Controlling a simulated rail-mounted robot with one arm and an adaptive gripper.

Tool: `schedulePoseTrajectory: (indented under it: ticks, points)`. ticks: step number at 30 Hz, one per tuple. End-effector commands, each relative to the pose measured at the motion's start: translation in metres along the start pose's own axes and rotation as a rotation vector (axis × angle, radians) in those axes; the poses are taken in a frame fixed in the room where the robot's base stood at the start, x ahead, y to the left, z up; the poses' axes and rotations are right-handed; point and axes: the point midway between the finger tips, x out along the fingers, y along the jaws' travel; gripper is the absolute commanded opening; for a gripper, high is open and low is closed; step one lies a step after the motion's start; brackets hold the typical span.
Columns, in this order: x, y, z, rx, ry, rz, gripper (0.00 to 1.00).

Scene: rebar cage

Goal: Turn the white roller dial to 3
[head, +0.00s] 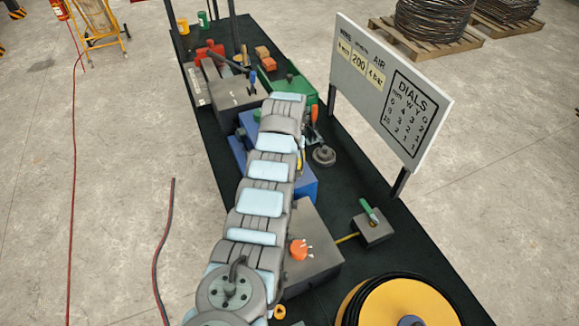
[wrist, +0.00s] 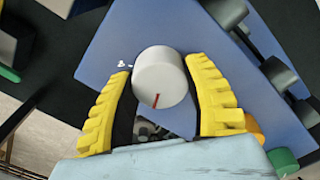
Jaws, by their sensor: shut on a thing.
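The white roller dial (wrist: 158,76) is a round white knob with a red pointer line on its face, near the lower edge in the wrist view. It stands on a blue panel (wrist: 108,52). My gripper (wrist: 158,68) has its yellow ribbed fingers on either side of the dial, shut on it. Small white marks show on the panel just left of the dial; they are too small to read. In the head view my arm hides the dial, and the blue housing (head: 305,183) shows beside the arm.
A sign (head: 392,88) at the right carries a DIALS table with columns mm, W, Y, G. A grey box with a green lever (head: 370,212) and a yellow wire spool (head: 400,305) stand on the dark bench. Dark rollers (wrist: 280,75) lie right of the gripper.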

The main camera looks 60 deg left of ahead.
Motion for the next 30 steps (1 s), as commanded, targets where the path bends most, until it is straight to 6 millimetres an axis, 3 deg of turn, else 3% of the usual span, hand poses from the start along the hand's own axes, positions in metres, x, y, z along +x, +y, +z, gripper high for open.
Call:
schedulePoseTrajectory:
  ticks: [18, 30]
  points:
    - [0.0019, 0.0011, -0.0005, 0.581, 0.002, 0.000, 0.14]
    - [0.0012, 0.0003, -0.0008, 0.853, 0.003, -0.001, 0.14]
